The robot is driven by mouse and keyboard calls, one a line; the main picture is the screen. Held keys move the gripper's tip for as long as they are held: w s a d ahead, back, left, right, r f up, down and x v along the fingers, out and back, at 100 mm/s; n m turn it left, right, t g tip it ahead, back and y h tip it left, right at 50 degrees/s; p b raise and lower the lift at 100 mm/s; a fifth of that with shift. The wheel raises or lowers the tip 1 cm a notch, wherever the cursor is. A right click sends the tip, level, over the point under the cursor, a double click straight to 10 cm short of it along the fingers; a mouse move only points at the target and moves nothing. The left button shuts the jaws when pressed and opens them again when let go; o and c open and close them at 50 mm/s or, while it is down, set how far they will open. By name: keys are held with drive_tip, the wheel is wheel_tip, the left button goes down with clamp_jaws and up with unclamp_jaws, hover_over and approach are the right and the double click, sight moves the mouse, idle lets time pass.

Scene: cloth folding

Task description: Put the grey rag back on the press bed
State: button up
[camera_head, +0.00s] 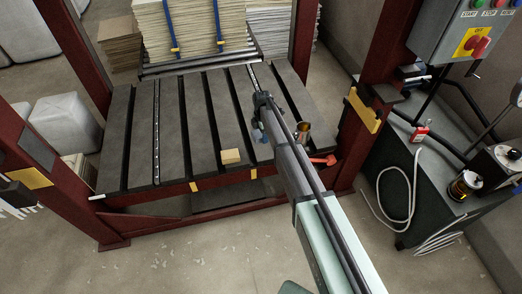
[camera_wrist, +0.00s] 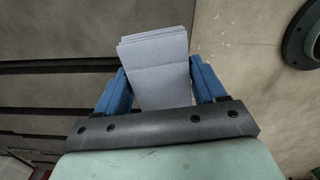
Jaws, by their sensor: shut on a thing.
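The grey rag (camera_wrist: 155,75) shows in the wrist view as a flat, layered piece with a crease across it. It stands between the two blue fingers of my gripper (camera_wrist: 160,85), which is shut on it. In the head view my gripper (camera_head: 258,132) is over the right part of the dark slotted press bed (camera_head: 171,140), near its front. The rag is hidden there behind my arm. The press bed's slots also show at the left of the wrist view (camera_wrist: 45,85). I cannot tell whether the rag touches the bed.
A brass cup (camera_head: 303,132) stands close right of my arm, near a red handle (camera_head: 324,160). The bed's left part is clear.

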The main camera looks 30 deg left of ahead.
sight(261, 149)
drive_tip(key=shift+w+a+f+n, duration=0.15)
drive_tip(key=shift+w+a+n, duration=0.1)
drive_tip(key=shift+n, duration=0.35)
drive_tip(key=shift+w+a+f+n, duration=0.15)
drive_tip(key=shift+a+n, duration=0.05)
drive_tip(key=shift+n, duration=0.4)
drive_tip(key=shift+f, duration=4.9)
drive_tip(key=shift+f, duration=0.1)
drive_tip(key=o, duration=1)
wheel_tip(261, 149, up, 12)
drive_tip(key=shift+r, duration=0.15)
